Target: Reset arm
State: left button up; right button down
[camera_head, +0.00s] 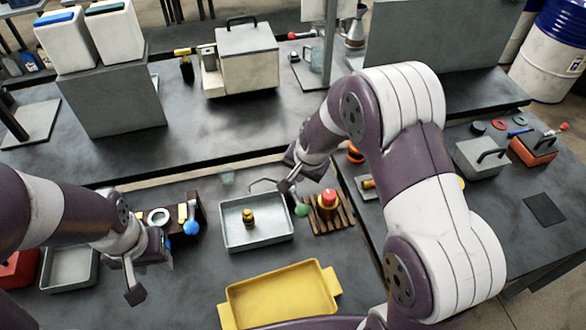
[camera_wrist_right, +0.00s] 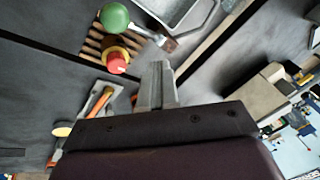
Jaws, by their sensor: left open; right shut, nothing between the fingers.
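My left gripper (camera_head: 132,280) hangs at the left above the near bench in the head view, open and empty. My right gripper (camera_head: 285,186) is near the grey tray's right end in the head view. It is shut with nothing between its fingers, and its closed fingers show in the right wrist view (camera_wrist_right: 158,85). Both arms are extended over the bench. My right arm crosses the right half of the head view and hides part of the bench behind it.
A grey tray (camera_head: 231,239) holds a small brass-coloured piece. A wooden rack (camera_head: 342,224) bears a red-topped item (camera_head: 327,200) beside a green ball (camera_head: 302,210). A yellow tray (camera_head: 234,297) lies in front. A blue ball (camera_head: 191,228) is near my left gripper. Bare bench lies left of the yellow tray.

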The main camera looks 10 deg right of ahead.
jog(key=s+n, duration=0.1)
jog(key=s+n+g, duration=0.1)
jog(key=s, duration=0.1)
jog(key=s+f+n, duration=0.1)
jog(key=s, duration=0.1)
jog(key=shift+s+d+f+g, duration=0.1)
jog(key=shift+s+d+g, duration=0.1)
jog(key=shift+d+g, duration=0.15)
jog(key=s+d+n+b, duration=0.1)
jog(key=s+n+b, duration=0.1)
jog(key=s, duration=0.4)
jog(key=s+d+r+n+h+b, duration=0.1)
jog(key=s+d+n+b, duration=0.1)
jog(key=s+b, duration=0.2)
jog(key=s+g, duration=0.1)
jog(key=s, duration=0.2)
jog(key=shift+s+d+n+b, duration=0.15)
jog(key=shift+s+n+b, duration=0.15)
jog(key=shift+n+b, duration=0.1)
jog(key=shift+s+r, duration=0.1)
